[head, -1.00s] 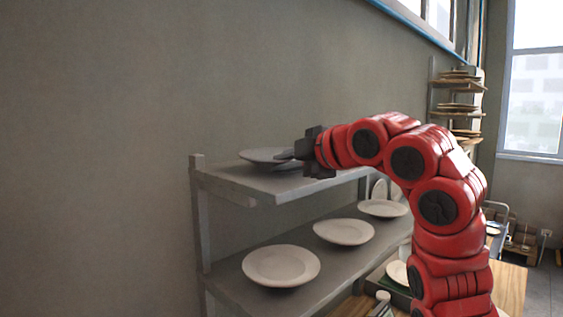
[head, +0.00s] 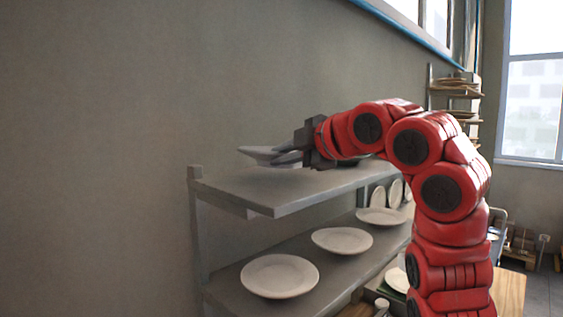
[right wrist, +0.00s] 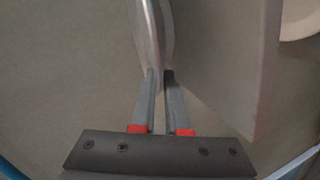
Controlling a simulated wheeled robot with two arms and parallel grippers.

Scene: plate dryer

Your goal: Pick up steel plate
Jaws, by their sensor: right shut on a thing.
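The steel plate (head: 262,153) is above the left end of the upper shelf in the head view, tilted. My right gripper (head: 285,156) is shut on its right-hand rim. In the right wrist view the plate (right wrist: 149,32) shows nearly edge-on, with its rim between the fingertips of the right gripper (right wrist: 161,76). Much of the plate's face is hidden from that view. My left gripper is not in view.
The lower shelf holds white plates (head: 280,276), (head: 342,241) and (head: 382,216), with several upright plates behind. A wall stands close behind the shelves. A rack with stacked plates (head: 455,85) is at the far right.

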